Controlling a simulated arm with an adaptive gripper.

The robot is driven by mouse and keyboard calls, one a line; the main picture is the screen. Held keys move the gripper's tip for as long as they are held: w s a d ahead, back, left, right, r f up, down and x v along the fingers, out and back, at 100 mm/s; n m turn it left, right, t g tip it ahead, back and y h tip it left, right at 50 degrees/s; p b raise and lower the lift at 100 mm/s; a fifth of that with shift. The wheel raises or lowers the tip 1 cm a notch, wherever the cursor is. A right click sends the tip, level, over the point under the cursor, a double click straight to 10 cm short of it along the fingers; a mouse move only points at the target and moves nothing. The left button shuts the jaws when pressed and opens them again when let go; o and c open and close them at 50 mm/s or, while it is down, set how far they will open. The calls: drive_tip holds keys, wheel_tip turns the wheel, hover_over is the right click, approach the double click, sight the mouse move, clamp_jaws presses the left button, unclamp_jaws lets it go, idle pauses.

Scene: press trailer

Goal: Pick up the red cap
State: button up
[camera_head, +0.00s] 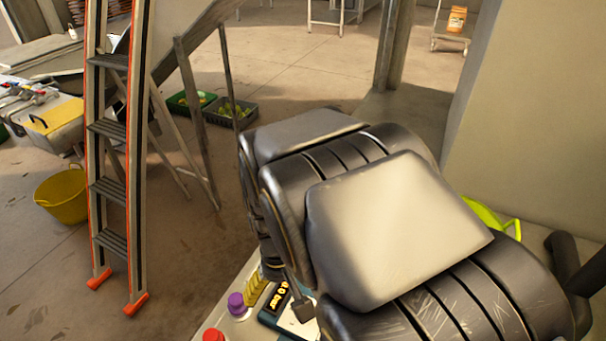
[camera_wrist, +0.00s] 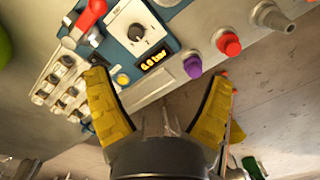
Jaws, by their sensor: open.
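The red cap (camera_wrist: 230,45) sits on the pale panel in the wrist view, beyond the right fingertip. It also shows at the bottom edge of the head view (camera_head: 213,336), partly cut off. My gripper (camera_wrist: 158,78) is open, with yellow ridged fingers spread wide and nothing between them. It is apart from the red cap. In the head view my arm hides most of the gripper. A purple cap (camera_wrist: 193,66) is beside the red cap, closer to the right fingertip; it also shows in the head view (camera_head: 236,303).
A grey fitting (camera_wrist: 272,17) stands beyond the red cap. A teal control box (camera_wrist: 140,35) with a knob and lit display, and a red lever (camera_wrist: 91,14), are on the panel. A ladder (camera_head: 112,130) and yellow bucket (camera_head: 62,197) stand on the floor at left.

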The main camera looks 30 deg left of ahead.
sight(210, 335)
drive_tip(key=s+a+f+n, duration=0.1)
drive_tip(key=s+a+f, duration=0.1)
drive_tip(key=a+f, duration=0.1)
drive_tip(key=s+a+f+n, duration=0.1)
drive_tip(key=s+a+f, duration=0.2)
drive_tip(key=a, duration=0.2)
drive_tip(key=s+a+f+n, duration=0.1)
drive_tip(key=s+a+f, duration=0.2)
drive_tip(key=a, duration=0.1)
drive_tip(key=shift+s+f+n, duration=0.15)
drive_tip(key=shift+f+n, duration=0.05)
drive_tip(key=shift+n, duration=0.2)
wheel_tip(210, 335, down, 3)
drive_tip(key=shift+s+a+r, duration=0.1)
drive_tip(key=shift+r, duration=0.1)
wheel_tip(210, 335, down, 5)
drive_tip(key=shift+f, duration=0.15)
drive_tip(key=c, duration=1.2)
